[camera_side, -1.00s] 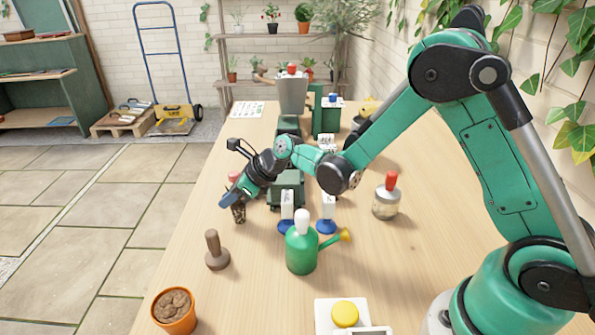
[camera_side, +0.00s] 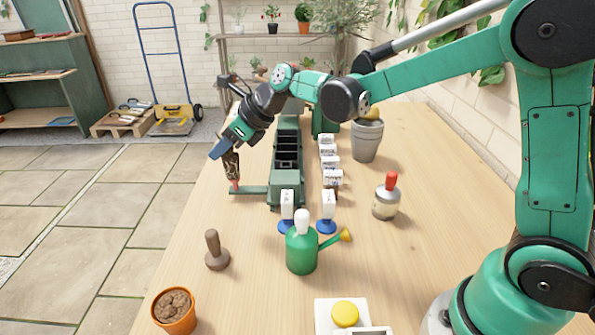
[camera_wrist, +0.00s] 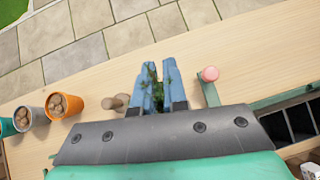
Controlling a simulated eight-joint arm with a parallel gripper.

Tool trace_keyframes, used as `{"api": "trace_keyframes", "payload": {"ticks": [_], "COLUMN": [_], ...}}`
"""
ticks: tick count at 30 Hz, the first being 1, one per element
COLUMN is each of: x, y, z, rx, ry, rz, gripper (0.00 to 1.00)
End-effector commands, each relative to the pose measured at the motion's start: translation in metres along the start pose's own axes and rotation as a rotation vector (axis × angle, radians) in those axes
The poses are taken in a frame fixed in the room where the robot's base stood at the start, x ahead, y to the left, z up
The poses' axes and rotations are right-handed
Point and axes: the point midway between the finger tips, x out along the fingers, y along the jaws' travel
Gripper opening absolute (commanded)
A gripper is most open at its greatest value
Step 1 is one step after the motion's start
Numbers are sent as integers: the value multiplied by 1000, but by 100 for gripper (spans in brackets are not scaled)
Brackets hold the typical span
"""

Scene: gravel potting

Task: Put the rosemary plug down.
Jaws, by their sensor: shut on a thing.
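My gripper (camera_side: 226,150) is shut on the rosemary plug (camera_side: 231,164), to the left of the green tray unit (camera_side: 287,187). The plug is a dark, mesh-like clump below the blue fingertips. In the wrist view, the fingers (camera_wrist: 157,85) close around its green foliage (camera_wrist: 152,88), and its lower part is hidden. A pink knob (camera_side: 235,187) on a green bar shows just under the plug. In the wrist view the knob (camera_wrist: 209,74) is right of the fingers. I cannot tell whether the plug touches the knob or bar.
A grey pot (camera_side: 367,138), white labels (camera_side: 329,160) and a red-topped jar (camera_side: 386,197) stand to the right.

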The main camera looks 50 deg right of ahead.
Motion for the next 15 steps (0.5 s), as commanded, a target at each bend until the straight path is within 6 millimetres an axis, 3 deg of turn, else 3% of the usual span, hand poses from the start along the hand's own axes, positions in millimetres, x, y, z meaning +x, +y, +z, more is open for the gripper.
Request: {"api": "trace_keyframes", "payload": {"ticks": [6,15], "x": [-37,-62], "y": [0,4], "z": [37,61], "rx": [0,-11], "ry": [0,0], "rz": [0,12], "gripper": [0,0]}}
